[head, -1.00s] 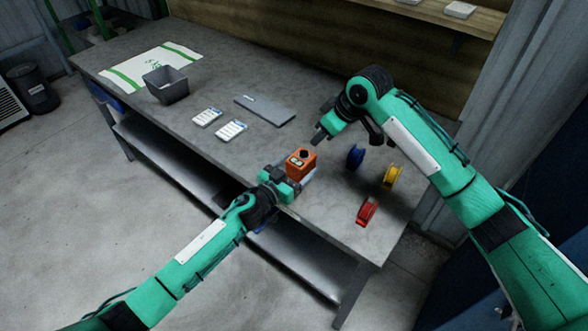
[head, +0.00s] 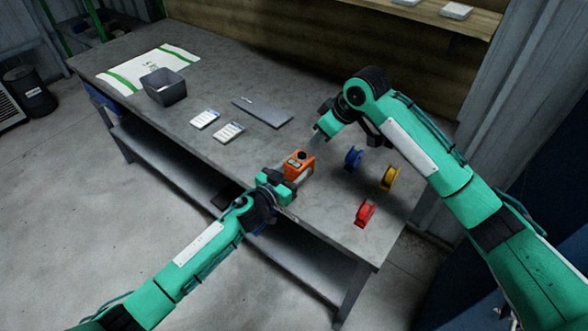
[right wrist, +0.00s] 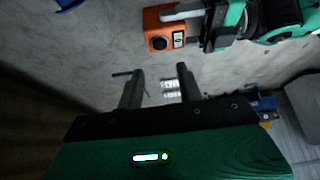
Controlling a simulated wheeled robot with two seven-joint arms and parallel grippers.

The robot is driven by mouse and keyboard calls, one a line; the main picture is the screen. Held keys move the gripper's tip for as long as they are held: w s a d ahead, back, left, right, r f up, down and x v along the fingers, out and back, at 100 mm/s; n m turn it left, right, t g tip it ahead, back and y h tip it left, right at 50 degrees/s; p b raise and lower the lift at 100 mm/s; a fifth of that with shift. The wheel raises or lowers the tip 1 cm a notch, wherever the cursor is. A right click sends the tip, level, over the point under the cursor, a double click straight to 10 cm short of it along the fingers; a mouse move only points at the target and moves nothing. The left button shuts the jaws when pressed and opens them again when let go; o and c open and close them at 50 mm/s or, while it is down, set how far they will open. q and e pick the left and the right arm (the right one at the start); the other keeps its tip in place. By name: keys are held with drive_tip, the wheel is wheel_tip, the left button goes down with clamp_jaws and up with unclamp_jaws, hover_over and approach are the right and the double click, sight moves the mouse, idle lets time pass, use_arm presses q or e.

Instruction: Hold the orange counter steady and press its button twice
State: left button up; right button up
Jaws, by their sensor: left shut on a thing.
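The orange counter (head: 299,162), a small box with a dark round button on top and a small pale display, stands on the grey bench near its front edge. It also shows in the right wrist view (right wrist: 160,22), with the button (right wrist: 158,43) facing that camera. My left gripper (head: 294,173) is shut on the counter from the front side. My right gripper (head: 316,136) is above the bench, behind and slightly right of the counter, apart from it. In the right wrist view its two fingers (right wrist: 160,84) are spread with nothing between them.
Bare bench surrounds the counter.

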clamp_jaws()
idle(1.8)
